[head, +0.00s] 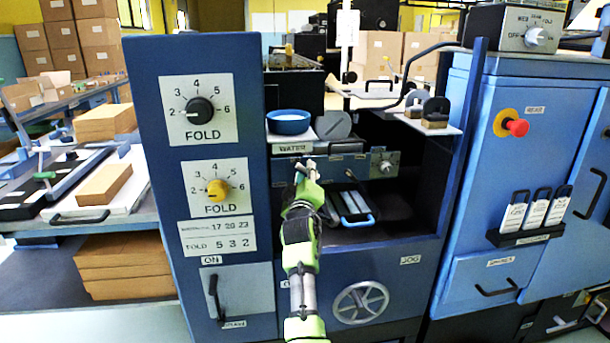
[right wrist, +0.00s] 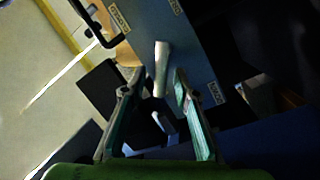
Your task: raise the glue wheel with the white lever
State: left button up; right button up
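My right gripper (head: 306,168) reaches up to the front of the blue machine, just below the WATER label. In the right wrist view its two fingers (right wrist: 158,80) are open, one on each side of a pale, rod-shaped lever (right wrist: 162,66). The lever stands between the fingertips, with a gap on both sides. In the head view the gripper mostly covers the lever. I cannot pick out the glue wheel for certain in either view. My left gripper is not in view.
A blue bowl (head: 288,121) stands above the WATER label, beside a grey disc (head: 333,125). A blue-handled tray (head: 357,208) lies in the dark recess right of my gripper. A handwheel (head: 361,301) sits lower down. A red stop button (head: 517,127) is on the right cabinet.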

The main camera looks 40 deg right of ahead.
jog(key=shift+s+a+f, duration=0.1)
jog(key=v, duration=0.7)
jog(key=shift+s+a, duration=0.1)
jog(key=shift+s, duration=0.05)
dwell(0.6)
